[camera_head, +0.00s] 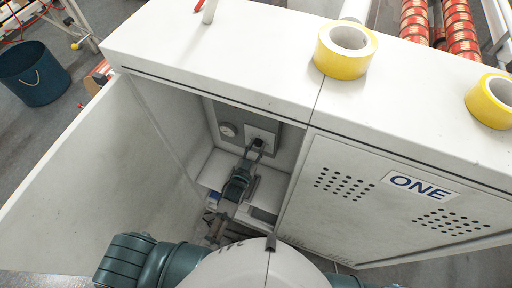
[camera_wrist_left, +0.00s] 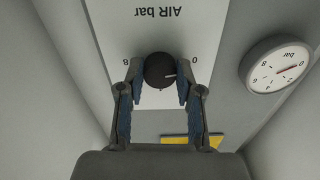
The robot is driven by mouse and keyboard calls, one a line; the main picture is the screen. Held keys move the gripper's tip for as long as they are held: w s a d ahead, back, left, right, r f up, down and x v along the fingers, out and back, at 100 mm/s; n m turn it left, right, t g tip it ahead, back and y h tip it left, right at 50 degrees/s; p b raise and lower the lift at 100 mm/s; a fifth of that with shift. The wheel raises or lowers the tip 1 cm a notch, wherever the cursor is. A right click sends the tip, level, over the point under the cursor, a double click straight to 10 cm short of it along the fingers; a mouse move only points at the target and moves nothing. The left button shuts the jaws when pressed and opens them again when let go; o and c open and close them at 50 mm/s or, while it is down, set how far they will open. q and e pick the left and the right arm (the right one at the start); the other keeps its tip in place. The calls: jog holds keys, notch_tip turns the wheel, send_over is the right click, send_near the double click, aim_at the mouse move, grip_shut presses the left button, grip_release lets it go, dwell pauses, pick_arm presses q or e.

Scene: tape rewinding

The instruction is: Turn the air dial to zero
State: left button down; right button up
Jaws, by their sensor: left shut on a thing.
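The black air dial (camera_wrist_left: 160,72) sits on a white plate (camera_wrist_left: 205,25) marked "AIR bar", with 8 and 0 at its sides; the lettering is upside down in the left wrist view. A white mark on the knob points toward the 0 side. My left gripper (camera_wrist_left: 155,88) has its fingers on both sides of the knob, shut on it. In the head view my left gripper (camera_head: 257,147) reaches into the open cabinet and its tips meet the dial (camera_head: 259,142). My right gripper is not in view.
A round pressure gauge (camera_wrist_left: 277,64) is beside the plate; it also shows in the head view (camera_head: 228,130). The open cabinet door (camera_head: 100,170) stands at the left, and the shut door marked ONE (camera_head: 370,235) at the right. Yellow tape rolls (camera_head: 340,64) lie on top.

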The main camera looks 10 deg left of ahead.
pick_arm(q)
jog(key=c, duration=0.9)
grip_release()
jog(key=shift+s+f, duration=0.15)
jog(key=shift+f, duration=0.3)
jog(key=shift+o, duration=0.7)
jog(key=shift+r, duration=0.2)
jog(key=s+a, duration=0.2)
jog(key=s, duration=0.9)
jog(key=shift+s+a, duration=0.15)
jog(key=shift+s, duration=0.15)
